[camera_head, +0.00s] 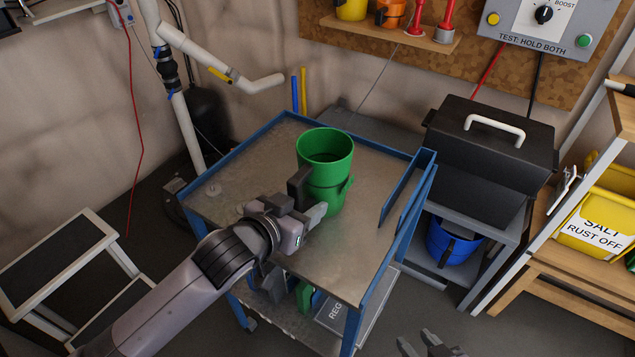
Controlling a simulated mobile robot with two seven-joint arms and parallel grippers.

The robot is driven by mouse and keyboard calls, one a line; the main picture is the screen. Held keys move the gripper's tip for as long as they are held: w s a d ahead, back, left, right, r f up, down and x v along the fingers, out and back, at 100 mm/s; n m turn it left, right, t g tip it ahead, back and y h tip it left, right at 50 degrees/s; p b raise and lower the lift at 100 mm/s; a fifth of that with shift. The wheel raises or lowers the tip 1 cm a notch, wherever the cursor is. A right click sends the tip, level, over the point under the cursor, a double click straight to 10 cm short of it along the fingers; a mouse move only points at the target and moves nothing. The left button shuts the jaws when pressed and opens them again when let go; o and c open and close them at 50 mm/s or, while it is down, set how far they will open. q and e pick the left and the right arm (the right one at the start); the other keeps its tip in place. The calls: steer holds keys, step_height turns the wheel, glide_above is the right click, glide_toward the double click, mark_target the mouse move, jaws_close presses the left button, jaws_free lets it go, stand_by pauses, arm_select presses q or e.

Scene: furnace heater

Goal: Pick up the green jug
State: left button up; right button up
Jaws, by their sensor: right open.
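The green jug (326,148) stands upright on the metal top of a blue-framed cart (250,160), its open mouth facing up and its handle on the right side. My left gripper (307,198) is at the jug's lower left front. Its fingers are apart and overlap the jug's lower body in the view. Whether they touch or hold the jug cannot be told. My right gripper (420,345) is at the bottom edge, partly cut off, open and away from the cart.
A raised blue rim edges the cart, with an upright blue panel (405,190) at its right. A black box (490,140) with a white handle stands to the right. A step stool (60,265) is at the left. The cart top around the jug is mostly clear.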

arm_select(q)
jaws_close()
steer(key=shift+r, duration=0.15)
step_height(320, 180, up, 20)
steer(key=p, duration=0.2)
